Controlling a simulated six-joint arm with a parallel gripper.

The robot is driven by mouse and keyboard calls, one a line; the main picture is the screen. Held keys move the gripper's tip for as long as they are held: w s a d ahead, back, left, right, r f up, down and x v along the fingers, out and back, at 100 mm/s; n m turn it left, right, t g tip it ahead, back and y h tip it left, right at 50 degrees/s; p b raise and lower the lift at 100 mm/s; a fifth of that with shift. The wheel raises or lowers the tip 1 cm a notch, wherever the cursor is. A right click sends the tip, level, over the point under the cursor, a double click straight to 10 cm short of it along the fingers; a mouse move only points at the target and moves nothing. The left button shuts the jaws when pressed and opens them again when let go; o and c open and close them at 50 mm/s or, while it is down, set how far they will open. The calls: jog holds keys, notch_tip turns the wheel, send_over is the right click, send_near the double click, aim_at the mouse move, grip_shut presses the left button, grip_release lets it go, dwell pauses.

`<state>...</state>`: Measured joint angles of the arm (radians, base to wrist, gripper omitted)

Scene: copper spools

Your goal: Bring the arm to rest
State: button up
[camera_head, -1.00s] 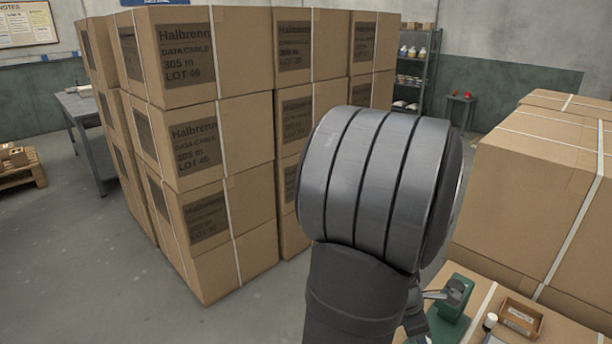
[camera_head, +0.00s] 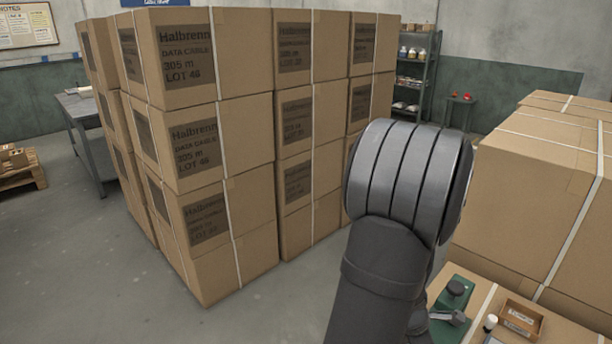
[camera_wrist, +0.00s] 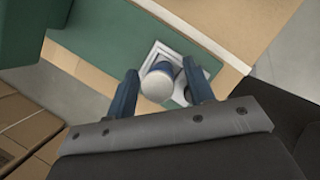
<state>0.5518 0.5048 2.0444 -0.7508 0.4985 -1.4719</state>
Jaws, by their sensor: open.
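In the wrist view, my gripper (camera_wrist: 160,72) is open, with its two blue fingers apart. A round white-topped thing with a blue side (camera_wrist: 158,82) shows between the fingers. I cannot tell its distance from them, and nothing shows them closed on it. It appears over a white square piece (camera_wrist: 182,58) on a green surface (camera_wrist: 110,35). In the head view, my dark grey arm rises in front of the carton stack, and my gripper cannot be made out there.
Tall strapped cartons (camera_head: 235,140) stand left of my arm, more cartons (camera_head: 540,170) at right. Grey floor (camera_head: 90,260) is clear at left.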

jog(key=shift+x, duration=0.9)
jog(key=r, duration=0.5)
jog(key=shift+s, duration=0.4)
jog(key=s+d+r, duration=0.4)
jog(key=s+r, duration=0.3)
jog(key=s, duration=0.4)
jog(key=s+f, duration=0.3)
jog(key=s, duration=0.8)
jog(key=shift+f+n, duration=0.2)
jog(key=shift+n, duration=0.2)
jog(key=shift+o, duration=0.2)
